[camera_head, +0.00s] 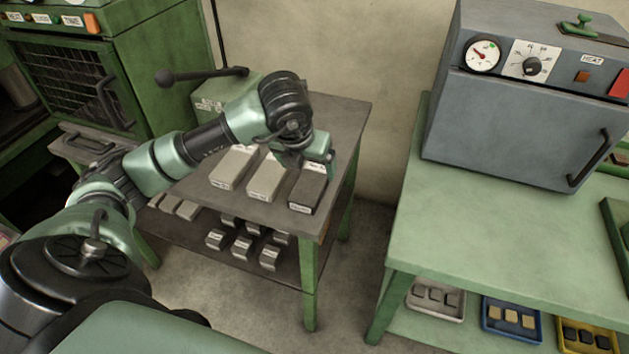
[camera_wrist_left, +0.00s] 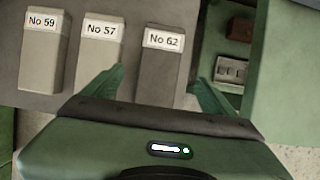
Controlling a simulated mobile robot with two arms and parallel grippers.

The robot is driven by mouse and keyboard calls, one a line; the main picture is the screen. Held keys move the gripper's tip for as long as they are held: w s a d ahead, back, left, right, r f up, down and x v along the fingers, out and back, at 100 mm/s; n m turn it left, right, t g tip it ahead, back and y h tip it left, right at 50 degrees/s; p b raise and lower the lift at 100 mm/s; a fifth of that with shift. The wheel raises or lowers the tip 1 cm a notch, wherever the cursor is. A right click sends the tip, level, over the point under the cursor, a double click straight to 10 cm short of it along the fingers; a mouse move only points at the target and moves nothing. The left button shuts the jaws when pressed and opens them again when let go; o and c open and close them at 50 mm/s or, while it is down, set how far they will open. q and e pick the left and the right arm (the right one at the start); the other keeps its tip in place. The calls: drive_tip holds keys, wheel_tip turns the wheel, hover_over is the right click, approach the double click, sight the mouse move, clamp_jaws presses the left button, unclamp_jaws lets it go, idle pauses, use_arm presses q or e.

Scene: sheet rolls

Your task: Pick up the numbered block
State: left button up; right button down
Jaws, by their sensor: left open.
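Three numbered blocks stand in a row on a small table (camera_head: 345,112). In the left wrist view they are labelled No 59 (camera_wrist_left: 40,62), No 57 (camera_wrist_left: 94,55) and No 62 (camera_wrist_left: 160,70). The first two are pale grey; No 62 is darker. In the head view the dark block (camera_head: 307,190) is at the right end of the row. My left gripper (camera_head: 316,152) is open and empty above the dark block's far end. In the left wrist view its fingers appear on either side of No 62. Contact cannot be told. My right gripper is not in view.
Several smaller labelled blocks (camera_head: 242,247) lie on the table's lower shelf. A grey-green box (camera_head: 213,97) stands at the table's back. A green bench (camera_head: 450,225) with a grey oven (camera_head: 530,105) is at the right, with trays (camera_head: 512,317) below. A floor gap separates table and bench.

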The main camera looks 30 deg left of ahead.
sight(312, 179)
use_arm(q)
drive_tip(key=p+x, duration=0.1)
drive_tip(key=x, duration=0.5)
drive_tip(key=shift+w+f, duration=0.1)
drive_tip(key=shift+f, duration=0.3)
clamp_jaws()
